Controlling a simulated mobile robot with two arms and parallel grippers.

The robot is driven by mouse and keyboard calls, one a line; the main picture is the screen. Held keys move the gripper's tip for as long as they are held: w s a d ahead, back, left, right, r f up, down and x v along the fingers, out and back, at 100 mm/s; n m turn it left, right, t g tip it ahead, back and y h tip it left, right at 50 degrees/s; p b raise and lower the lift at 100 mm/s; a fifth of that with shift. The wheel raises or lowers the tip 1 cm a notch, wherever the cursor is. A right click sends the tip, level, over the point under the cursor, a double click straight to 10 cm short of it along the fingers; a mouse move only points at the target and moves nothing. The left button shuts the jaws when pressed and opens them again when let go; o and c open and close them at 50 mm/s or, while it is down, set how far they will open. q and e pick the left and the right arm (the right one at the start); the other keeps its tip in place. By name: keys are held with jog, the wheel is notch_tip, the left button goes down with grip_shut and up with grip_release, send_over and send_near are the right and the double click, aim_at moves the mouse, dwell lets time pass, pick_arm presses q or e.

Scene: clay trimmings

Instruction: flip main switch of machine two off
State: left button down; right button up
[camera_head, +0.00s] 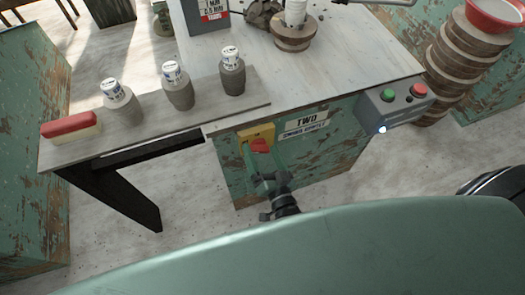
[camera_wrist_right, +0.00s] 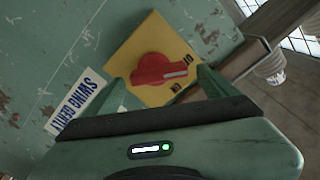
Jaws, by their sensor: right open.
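The main switch of machine two is a red rotary knob (camera_head: 260,145) on a yellow plate (camera_head: 256,131), on the front of the worn green cabinet beside the "TWO" label (camera_head: 306,121). The knob also shows in the right wrist view (camera_wrist_right: 161,70), with a pale mark on its handle and small dark markings on the plate (camera_wrist_right: 142,44), too small to read surely. My right gripper (camera_head: 262,161) is open in front of the knob. In the wrist view the right gripper (camera_wrist_right: 161,80) has a finger on each side of it; contact cannot be told. My left gripper is out of view.
A grey control box with green (camera_head: 388,95) and red (camera_head: 419,90) buttons is to the right. Three grey pots with white labelled containers (camera_head: 171,73) and a red-topped block (camera_head: 69,126) stand on the bench. A black bench leg (camera_head: 115,190) is to the left.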

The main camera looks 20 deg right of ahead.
jog(key=shift+w, duration=0.15)
jog(key=c, duration=1.4)
jog(key=shift+o, duration=0.2)
jog(key=n+p, duration=0.1)
jog(key=n, duration=0.2)
jog(key=shift+a+p, duration=0.15)
jog(key=shift+p, duration=0.2)
jog(key=shift+a+f+n+p, duration=0.15)
jog(key=shift+n+p, duration=0.4)
jog(key=shift+n, duration=1.35)
jog(key=o, duration=1.4)
jog(key=shift+c, duration=0.2)
